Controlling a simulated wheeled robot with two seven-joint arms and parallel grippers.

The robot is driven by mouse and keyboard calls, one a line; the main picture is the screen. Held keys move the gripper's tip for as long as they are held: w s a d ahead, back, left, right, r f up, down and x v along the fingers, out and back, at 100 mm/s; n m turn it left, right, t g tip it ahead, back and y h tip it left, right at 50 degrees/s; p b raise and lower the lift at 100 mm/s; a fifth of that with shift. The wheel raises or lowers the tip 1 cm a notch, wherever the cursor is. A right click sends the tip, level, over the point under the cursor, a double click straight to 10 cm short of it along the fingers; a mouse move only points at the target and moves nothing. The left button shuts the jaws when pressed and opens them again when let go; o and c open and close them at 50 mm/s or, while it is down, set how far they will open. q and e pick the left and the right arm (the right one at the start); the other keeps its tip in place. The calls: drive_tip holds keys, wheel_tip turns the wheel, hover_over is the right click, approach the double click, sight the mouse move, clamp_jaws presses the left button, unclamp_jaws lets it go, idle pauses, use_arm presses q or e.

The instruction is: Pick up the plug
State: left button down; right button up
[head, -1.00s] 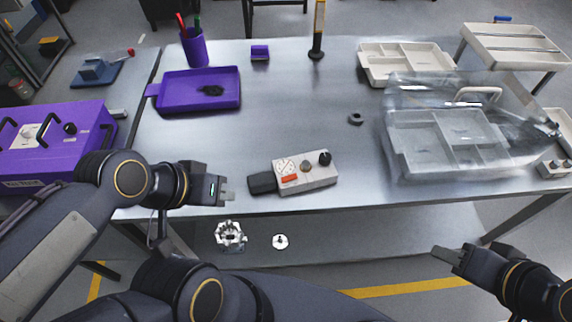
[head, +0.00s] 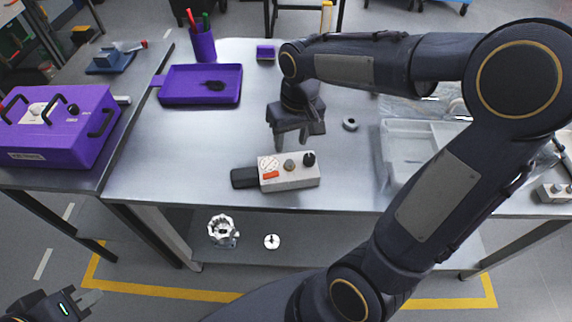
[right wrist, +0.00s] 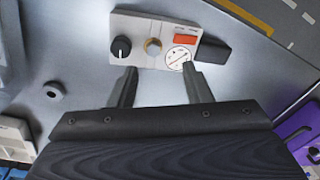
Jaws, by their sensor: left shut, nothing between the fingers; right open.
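No part is plainly marked as the plug. A small dark grey ring-like part (head: 350,123) with a hole lies on the steel table; it also shows in the right wrist view (right wrist: 55,90). A small white disc (head: 272,241) with a dark centre lies on the lower shelf, beside a silver machined housing (head: 221,230). My right gripper (head: 297,138) is open and empty above the table, left of the ring. In the right wrist view its fingers (right wrist: 160,72) point towards the grey control box (right wrist: 155,40). My left gripper (head: 84,299) is shut and empty at the lower left.
The control box (head: 289,171) with knobs and a black end lies near the front edge. A purple tray (head: 175,98) holds a dark object. A purple case (head: 60,128) stands left. My right arm partly hides the pale compartment tray (head: 400,135). The table's left middle is clear.

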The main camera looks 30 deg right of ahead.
sight(289, 161)
drive_tip(key=shift+g+h, duration=0.3)
drive_tip(key=shift+h, duration=0.1)
drive_tip(key=f, duration=0.3)
drive_tip(key=w+f, duration=0.1)
drive_tip(key=f, duration=0.2)
drive_tip(key=w+f, duration=0.1)
drive_tip(key=f, duration=0.3)
drive_tip(key=shift+d+p, duration=0.25)
drive_tip(key=shift+p, duration=0.15)
drive_tip(key=shift+r, duration=0.1)
clamp_jaws()
